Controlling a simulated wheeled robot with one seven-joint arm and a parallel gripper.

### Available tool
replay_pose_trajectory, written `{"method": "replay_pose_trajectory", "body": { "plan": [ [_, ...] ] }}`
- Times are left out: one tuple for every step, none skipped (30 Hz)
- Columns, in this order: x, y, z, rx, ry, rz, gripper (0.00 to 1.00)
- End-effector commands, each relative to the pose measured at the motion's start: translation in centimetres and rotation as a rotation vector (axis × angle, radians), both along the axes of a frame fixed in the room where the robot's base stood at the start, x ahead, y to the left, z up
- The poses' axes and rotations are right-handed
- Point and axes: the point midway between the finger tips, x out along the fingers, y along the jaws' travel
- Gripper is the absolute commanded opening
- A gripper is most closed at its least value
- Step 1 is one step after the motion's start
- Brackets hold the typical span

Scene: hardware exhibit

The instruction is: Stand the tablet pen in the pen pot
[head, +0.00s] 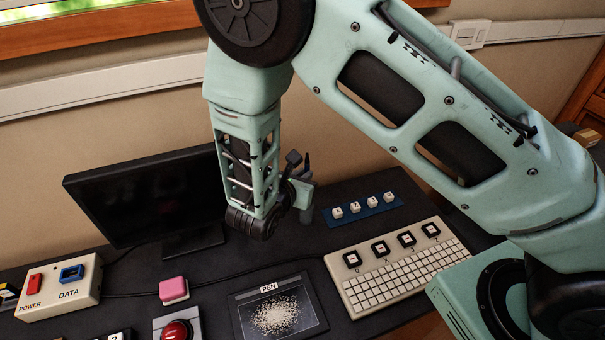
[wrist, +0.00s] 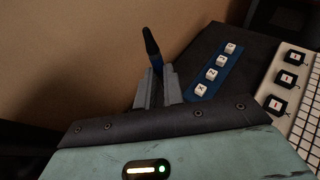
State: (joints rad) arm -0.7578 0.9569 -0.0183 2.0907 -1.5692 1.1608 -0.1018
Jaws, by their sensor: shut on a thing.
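The tablet pen (wrist: 151,42) is a slim dark stick with a blue lower part in the wrist view. It stands up, slightly tilted, between the grey fingers of my gripper (wrist: 159,74), which is shut on it. In the head view the pen's dark upper end (head: 308,161) shows above my gripper (head: 303,186), over the back of the desk. The pen's lower end is hidden. I cannot make out the pen pot for sure; a grey upright shape below the fingers in the head view is partly covered by my gripper. The tablet (head: 245,318) marked PEN lies at the front.
A black monitor (head: 140,195) stands at left. A blue strip with white keys (head: 366,216) and a cream keyboard (head: 345,283) lie right of my gripper.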

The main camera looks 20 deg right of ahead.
Motion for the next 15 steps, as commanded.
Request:
{"method": "replay_pose_trajectory", "body": {
  "plan": [
    [0.0,0.0,-0.7,0.0,0.0,0.0,0.0],
    [0.0,0.0,-0.9,0.0,0.0,0.0,0.0],
    [0.0,0.0,-1.2,0.0,0.0,-0.001,0.0],
    [0.0,0.0,-1.5,0.0,0.0,-0.001,0.0],
    [0.0,0.0,-1.7,0.0,0.0,-0.001,0.0],
    [0.0,0.0,-2.0,0.0,0.0,-0.001,0.0],
    [0.0,0.0,-2.2,0.0,0.0,-0.001,0.0],
    [0.0,0.0,-2.5,0.0,0.0,-0.001,0.0],
    [0.0,0.0,-2.8,0.0,0.0,-0.001,0.0],
    [0.0,0.0,-3.0,0.0,0.0,-0.001,0.0],
    [0.0,0.0,-3.2,0.0,0.0,-0.001,0.0],
    [0.0,0.0,-3.6,0.001,-0.001,0.0,0.0],
    [0.0,0.0,-3.8,0.001,-0.001,0.0,0.0],
    [0.0,0.0,-4.0,0.001,-0.001,0.0,0.0],
    [0.0,0.0,-4.3,0.001,-0.001,0.0,0.0]
  ]
}}
